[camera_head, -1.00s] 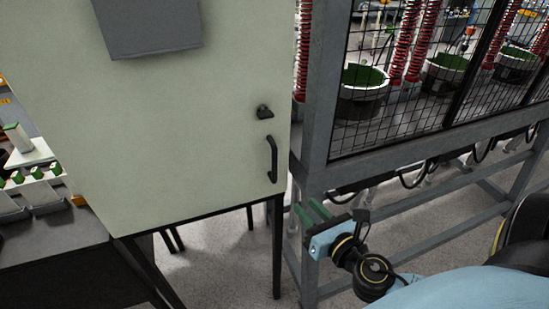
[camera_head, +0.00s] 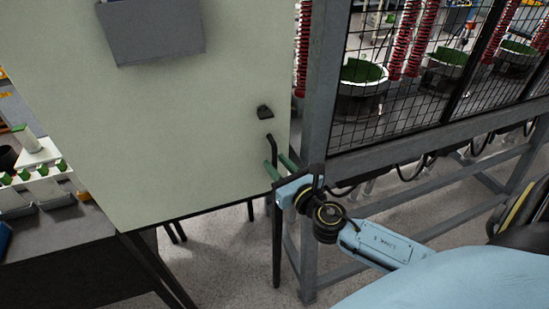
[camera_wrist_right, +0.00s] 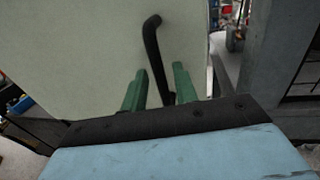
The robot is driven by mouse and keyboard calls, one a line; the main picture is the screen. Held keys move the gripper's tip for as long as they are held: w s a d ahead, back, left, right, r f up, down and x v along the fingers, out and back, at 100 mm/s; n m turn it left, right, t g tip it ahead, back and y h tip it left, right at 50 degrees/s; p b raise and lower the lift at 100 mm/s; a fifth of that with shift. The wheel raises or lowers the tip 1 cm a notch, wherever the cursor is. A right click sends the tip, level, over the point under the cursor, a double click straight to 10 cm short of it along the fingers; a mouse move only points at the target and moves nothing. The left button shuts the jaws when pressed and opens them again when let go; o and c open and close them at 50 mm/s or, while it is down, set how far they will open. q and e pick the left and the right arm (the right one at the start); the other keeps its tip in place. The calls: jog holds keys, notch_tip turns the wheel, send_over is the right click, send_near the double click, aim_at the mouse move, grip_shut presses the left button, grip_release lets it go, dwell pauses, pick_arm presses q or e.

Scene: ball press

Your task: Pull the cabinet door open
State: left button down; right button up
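The cabinet door (camera_head: 190,120) is a pale green-grey panel and looks closed. Its black bar handle (camera_head: 271,148) is near the right edge, below a small black latch (camera_head: 264,112). My right gripper (camera_head: 279,166) is at the handle's lower part, its green fingers apart. In the right wrist view the handle (camera_wrist_right: 154,50) rises between the two fingers, and the gripper (camera_wrist_right: 158,88) is open around its line. Whether the fingers touch the handle I cannot tell. My left gripper is not in view.
A grey frame post (camera_head: 318,100) with a mesh cage stands just right of the cabinet. A grey holder (camera_head: 150,30) is fixed on the door. A dark bench (camera_head: 60,245) stands at the left. Open floor shows below the cabinet.

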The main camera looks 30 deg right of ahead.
jog(key=shift+w, duration=0.95)
grip_shut()
